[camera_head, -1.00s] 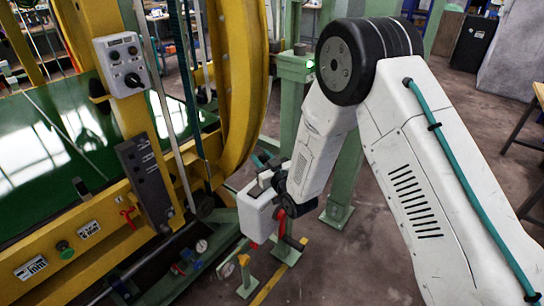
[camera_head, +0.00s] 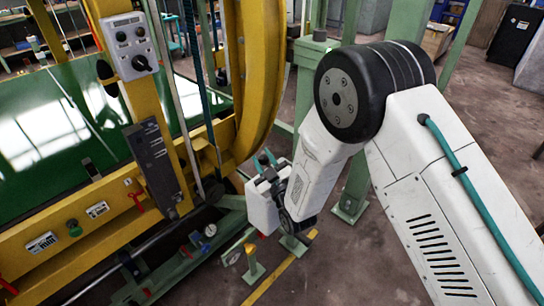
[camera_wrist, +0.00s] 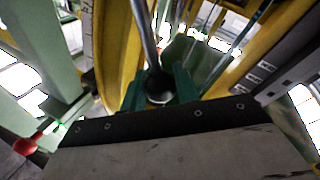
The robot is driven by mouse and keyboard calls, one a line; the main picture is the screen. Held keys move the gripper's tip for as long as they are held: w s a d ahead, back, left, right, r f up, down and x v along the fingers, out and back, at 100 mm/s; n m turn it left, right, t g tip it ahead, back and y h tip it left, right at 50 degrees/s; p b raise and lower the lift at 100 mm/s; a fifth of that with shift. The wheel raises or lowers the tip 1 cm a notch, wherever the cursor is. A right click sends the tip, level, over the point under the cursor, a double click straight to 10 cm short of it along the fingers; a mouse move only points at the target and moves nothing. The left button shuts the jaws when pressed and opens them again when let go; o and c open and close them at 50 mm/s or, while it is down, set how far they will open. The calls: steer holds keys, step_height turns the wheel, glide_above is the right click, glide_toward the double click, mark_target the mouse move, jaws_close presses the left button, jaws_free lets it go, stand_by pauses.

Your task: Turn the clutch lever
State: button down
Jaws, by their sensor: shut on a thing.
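In the wrist view, a grey rod with a dark round end (camera_wrist: 158,86), which looks like the clutch lever, runs up and away between my teal fingers. My gripper (camera_wrist: 158,90) is shut on it near this round end. In the head view, my gripper (camera_head: 263,160) is beside the lower part of the curved yellow ring, with its teal fingertips showing above the white hand. I cannot make out the lever clearly there.
A grey control box (camera_head: 130,45) and a dark panel (camera_head: 153,165) are on the yellow frame at left. A green post (camera_head: 311,75) stands close behind my arm. A red handle (camera_head: 136,198) is on the frame.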

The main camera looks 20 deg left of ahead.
steer(key=shift+f, duration=0.1)
steer(key=c, duration=1.1)
jaws_free()
steer(key=v, duration=0.8)
steer(key=shift+w, duration=0.1)
